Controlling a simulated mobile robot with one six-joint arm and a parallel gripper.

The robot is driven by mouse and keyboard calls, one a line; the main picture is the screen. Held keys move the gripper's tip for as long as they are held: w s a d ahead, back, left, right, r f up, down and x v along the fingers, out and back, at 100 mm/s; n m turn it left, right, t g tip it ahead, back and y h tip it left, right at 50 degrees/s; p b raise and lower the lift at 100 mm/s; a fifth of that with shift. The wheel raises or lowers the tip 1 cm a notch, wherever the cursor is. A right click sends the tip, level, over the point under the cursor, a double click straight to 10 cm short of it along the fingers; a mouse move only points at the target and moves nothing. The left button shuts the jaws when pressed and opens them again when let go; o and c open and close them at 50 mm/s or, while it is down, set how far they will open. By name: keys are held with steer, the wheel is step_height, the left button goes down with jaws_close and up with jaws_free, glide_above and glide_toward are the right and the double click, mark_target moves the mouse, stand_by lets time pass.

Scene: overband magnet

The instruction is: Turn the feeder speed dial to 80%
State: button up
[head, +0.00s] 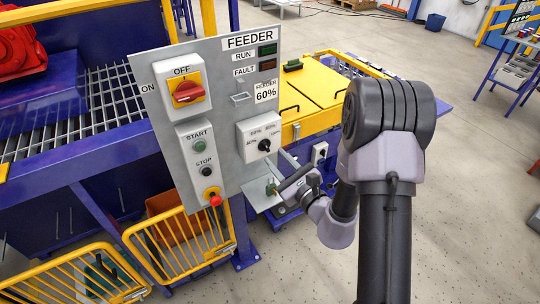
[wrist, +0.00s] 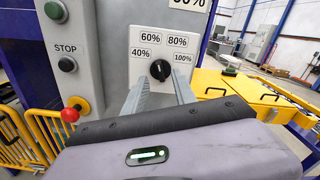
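The feeder speed dial (head: 264,145) is a small black knob on a white box at the lower right of the grey FEEDER panel (head: 222,125). In the wrist view the dial (wrist: 160,70) has labels 40%, 60%, 80% and 100% around its top. Its exact pointer direction is too small to tell for sure. The readout sign (head: 265,91) says 60%. My gripper (wrist: 160,82) is open, its two grey fingers apart and empty. Their tips appear just below and to either side of the dial, with no visible contact. In the head view my gripper (head: 276,187) is below the dial.
A red-and-yellow OFF/ON switch (head: 186,92), green START (head: 199,146) and black STOP (head: 206,171) buttons and a red emergency button (head: 215,200) sit left of the dial. Yellow covers (head: 310,90) stand behind the panel; yellow railings (head: 180,245) are below.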

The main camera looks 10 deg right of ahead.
mark_target(268, 147)
steer(key=x, duration=0.4)
steer(key=shift+w+a, duration=0.1)
steer(key=shift+w, duration=0.1)
steer(key=shift+c, duration=0.4)
jaws_close()
steer(key=shift+r+m, duration=0.1)
steer(key=shift+m, duration=0.2)
steer(key=m+p, duration=0.2)
steer(key=m, duration=0.1)
steer(key=shift+p, duration=0.35)
steer(key=shift+m+p, duration=1.2)
steer(key=shift+m, duration=0.8)
